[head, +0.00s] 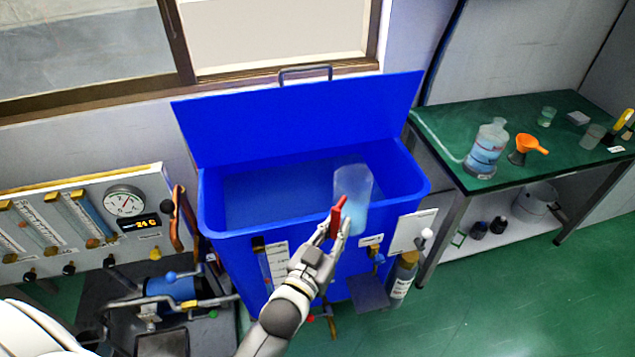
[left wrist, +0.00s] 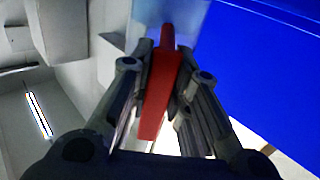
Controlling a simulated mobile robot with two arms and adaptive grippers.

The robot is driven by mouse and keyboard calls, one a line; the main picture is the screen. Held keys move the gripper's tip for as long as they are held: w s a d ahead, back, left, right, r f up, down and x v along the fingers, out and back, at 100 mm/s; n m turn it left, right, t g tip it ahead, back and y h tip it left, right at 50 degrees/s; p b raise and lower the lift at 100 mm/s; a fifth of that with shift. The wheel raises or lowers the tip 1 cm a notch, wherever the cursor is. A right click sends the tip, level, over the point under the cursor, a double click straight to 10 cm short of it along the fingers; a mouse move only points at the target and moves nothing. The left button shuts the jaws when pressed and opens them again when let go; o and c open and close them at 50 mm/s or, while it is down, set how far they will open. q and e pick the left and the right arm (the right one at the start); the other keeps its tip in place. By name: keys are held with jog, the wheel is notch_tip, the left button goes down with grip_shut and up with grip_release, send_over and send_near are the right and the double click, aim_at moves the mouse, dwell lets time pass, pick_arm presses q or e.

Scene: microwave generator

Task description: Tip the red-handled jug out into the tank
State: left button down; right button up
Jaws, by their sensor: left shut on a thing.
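The clear jug (head: 353,190) with the red handle (head: 338,215) is at the front rim of the blue tank (head: 215,215), toward its right side. It stands close to upright and holds pale blue liquid in its lower part. My left gripper (head: 330,235) is shut on the red handle, which also shows between the fingers in the left wrist view (left wrist: 160,95). The tank's lid (head: 295,120) is raised against the wall, and bluish liquid shows inside the tank. My right gripper is not in view.
A green bench (head: 450,140) at the right carries a large bottle (head: 486,148), an orange funnel (head: 530,143) and small beakers. A gauge panel (head: 75,222) and a blue pump (head: 172,290) stand left of the tank. Green floor is clear at the lower right.

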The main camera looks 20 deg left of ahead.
aim_at(347, 215)
pick_arm(q)
jog(key=w, duration=0.1)
jog(key=w+d+r+p, duration=0.1)
jog(key=w, duration=0.2)
jog(key=shift+w+d+r+p, duration=0.1)
jog(key=shift+d+r+p, duration=0.05)
jog(key=shift+p, duration=0.15)
jog(key=shift+w+d+m+h, duration=0.15)
jog(key=shift+w+m+h, duration=0.15)
jog(key=shift+w, duration=0.3)
jog(key=shift+w+d, duration=0.1)
jog(key=shift+w, duration=0.05)
jog(key=shift+r, duration=0.1)
jog(key=shift+r+p, duration=0.1)
jog(key=shift+p, duration=0.2)
